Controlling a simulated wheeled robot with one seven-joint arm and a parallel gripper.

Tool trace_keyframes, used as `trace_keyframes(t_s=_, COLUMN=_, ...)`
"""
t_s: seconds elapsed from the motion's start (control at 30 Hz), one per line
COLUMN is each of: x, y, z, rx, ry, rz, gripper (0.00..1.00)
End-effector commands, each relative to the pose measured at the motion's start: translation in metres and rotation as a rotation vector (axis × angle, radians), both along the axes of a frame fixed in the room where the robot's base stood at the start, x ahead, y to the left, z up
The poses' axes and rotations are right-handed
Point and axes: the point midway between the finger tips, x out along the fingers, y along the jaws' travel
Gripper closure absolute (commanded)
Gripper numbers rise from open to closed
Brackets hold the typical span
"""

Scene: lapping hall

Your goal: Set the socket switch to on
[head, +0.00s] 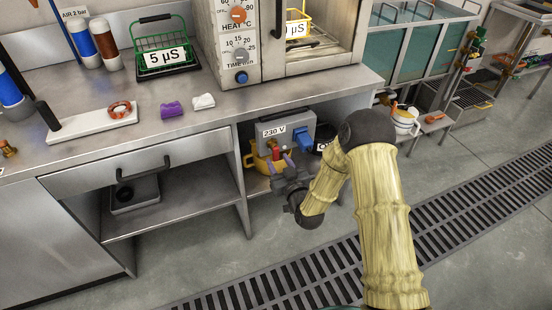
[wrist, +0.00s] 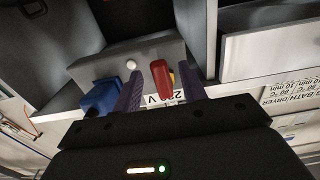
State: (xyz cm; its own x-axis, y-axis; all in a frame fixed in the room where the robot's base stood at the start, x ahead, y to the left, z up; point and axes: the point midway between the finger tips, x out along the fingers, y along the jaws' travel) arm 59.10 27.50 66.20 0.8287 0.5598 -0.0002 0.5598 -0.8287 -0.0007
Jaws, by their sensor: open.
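The socket is a grey box (head: 287,130) with a 230 V label under the bench; its face also shows in the wrist view (wrist: 148,52), upside down. A blue plug (head: 304,138) sits on its right side and also shows in the wrist view (wrist: 100,98). A red switch lever (wrist: 162,78) sticks out of the face near a small white knob (wrist: 131,65). My gripper (wrist: 163,80) is open, with one purple-grey finger on each side of the lever; contact cannot be told. In the head view my gripper (head: 281,168) is just in front of the box.
The bench top (head: 218,108) overhangs the box, and a cabinet side panel stands left of it. A yellow object (head: 250,160) is beside the box. A dark object with a white label (head: 322,147) stands to the right. The floor in front is clear, with a drain grate (head: 460,186).

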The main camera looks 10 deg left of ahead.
Motion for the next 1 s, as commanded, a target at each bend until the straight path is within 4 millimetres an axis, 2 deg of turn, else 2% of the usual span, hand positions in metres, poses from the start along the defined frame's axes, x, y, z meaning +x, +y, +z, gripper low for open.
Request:
trace_keyframes(t_s=0.2, x=0.021, y=0.014, z=0.0, rx=0.0, ry=-0.001, rz=-0.001, gripper=0.58)
trace_keyframes(t_s=0.53, x=0.023, y=0.016, z=0.0, rx=-0.001, ry=0.001, rz=0.0, gripper=0.58)
trace_keyframes(t_s=0.73, x=0.023, y=0.016, z=0.0, rx=0.0, ry=0.0, rz=0.0, gripper=0.97)
trace_keyframes(t_s=0.77, x=0.023, y=0.016, z=0.0, rx=0.0, ry=0.0, rz=0.0, gripper=1.0)
trace_keyframes(t_s=1.0, x=0.023, y=0.015, z=0.0, rx=-0.008, ry=-0.006, rz=0.0, gripper=1.0)
